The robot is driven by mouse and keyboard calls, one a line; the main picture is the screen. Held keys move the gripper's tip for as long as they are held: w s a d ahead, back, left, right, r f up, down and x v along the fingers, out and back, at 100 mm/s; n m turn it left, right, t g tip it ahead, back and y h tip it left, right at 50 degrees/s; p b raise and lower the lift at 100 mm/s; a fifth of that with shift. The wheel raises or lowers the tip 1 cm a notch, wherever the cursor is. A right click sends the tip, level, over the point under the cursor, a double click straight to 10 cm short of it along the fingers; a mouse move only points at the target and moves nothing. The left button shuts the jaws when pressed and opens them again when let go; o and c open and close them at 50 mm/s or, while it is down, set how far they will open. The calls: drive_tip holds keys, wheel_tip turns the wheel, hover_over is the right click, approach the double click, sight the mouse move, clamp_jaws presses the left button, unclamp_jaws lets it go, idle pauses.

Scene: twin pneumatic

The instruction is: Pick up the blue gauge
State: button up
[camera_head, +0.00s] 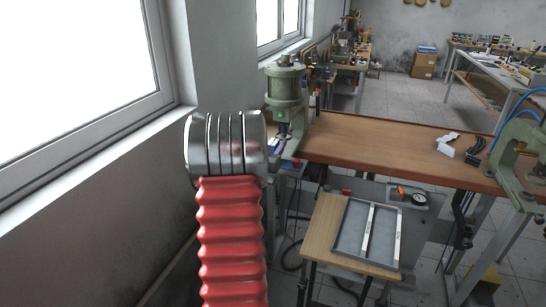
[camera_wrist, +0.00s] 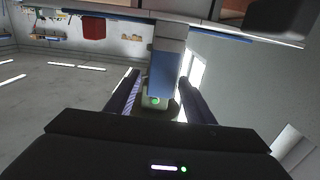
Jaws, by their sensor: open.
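In the wrist view my gripper (camera_wrist: 158,82) is open, with one dark finger on each side of a blue-and-grey block-like shape (camera_wrist: 161,72). I cannot tell for sure whether this shape is the blue gauge, nor whether the fingers touch it. A pale part with a green dot (camera_wrist: 155,101) shows at its lower end. In the head view my red bellows-covered arm reaches toward the green press (camera_head: 285,88) at the left end of the wooden workbench (camera_head: 375,142). A small blue and white patch shows at the press foot, partly hidden by my arm. No blue gauge is clearly recognisable there.
A second green press (camera_head: 515,160) stands at the bench's right end, with black and white parts beside it. A low table with a grey tray (camera_head: 345,238) stands in front. The bench's middle is clear. The window wall is close on the left.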

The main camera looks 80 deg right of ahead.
drive_tip(key=shift+d, duration=0.4)
drive_tip(key=shift+c, duration=0.2)
clamp_jaws()
idle(0.4)
